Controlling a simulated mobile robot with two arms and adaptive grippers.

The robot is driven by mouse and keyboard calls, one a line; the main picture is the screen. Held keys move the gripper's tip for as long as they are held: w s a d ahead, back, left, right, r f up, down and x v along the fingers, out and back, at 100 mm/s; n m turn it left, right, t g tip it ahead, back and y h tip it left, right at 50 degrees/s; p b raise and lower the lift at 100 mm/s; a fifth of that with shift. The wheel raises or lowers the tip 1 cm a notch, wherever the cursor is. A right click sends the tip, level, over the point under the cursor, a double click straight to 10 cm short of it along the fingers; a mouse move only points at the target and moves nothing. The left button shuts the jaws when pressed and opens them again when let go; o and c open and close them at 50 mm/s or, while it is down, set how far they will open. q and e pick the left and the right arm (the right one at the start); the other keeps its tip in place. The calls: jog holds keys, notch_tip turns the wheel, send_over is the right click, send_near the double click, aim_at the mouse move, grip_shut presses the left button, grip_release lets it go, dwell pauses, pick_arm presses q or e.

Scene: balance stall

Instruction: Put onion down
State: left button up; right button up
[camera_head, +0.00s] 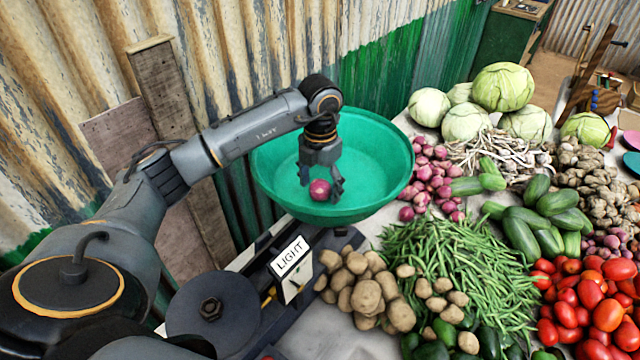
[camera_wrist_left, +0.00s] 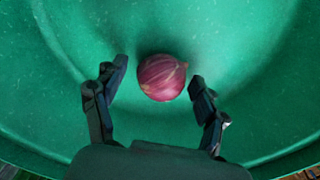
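A red-purple onion (camera_head: 320,190) lies in the green bowl (camera_head: 385,150) of the balance. It also shows in the left wrist view (camera_wrist_left: 162,78), against the green bowl wall (camera_wrist_left: 230,40). My left gripper (camera_head: 322,192) is inside the bowl, pointing down over the onion. In the left wrist view its two fingers (camera_wrist_left: 152,92) are spread apart, with a gap on each side of the onion. The onion sits at and just beyond the fingertips, and neither finger visibly touches it. My right gripper is not in view.
The balance with a "LIGHT" sign (camera_head: 290,256) stands below the bowl. Piles of red onions (camera_head: 437,175), potatoes (camera_head: 365,290), green beans (camera_head: 455,270), cucumbers (camera_head: 545,210), tomatoes (camera_head: 590,300) and cabbages (camera_head: 500,88) crowd the table to the right. A corrugated wall (camera_head: 230,50) stands behind the bowl.

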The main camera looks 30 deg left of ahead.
aim_at(321, 181)
pick_arm(q)
jog(key=shift+r, duration=0.1)
jog(key=shift+r, duration=0.55)
notch_tip(321, 181, up, 10)
jog(key=shift+f+b, duration=0.15)
jog(key=shift+b, duration=0.85)
jog(key=shift+r, duration=0.65)
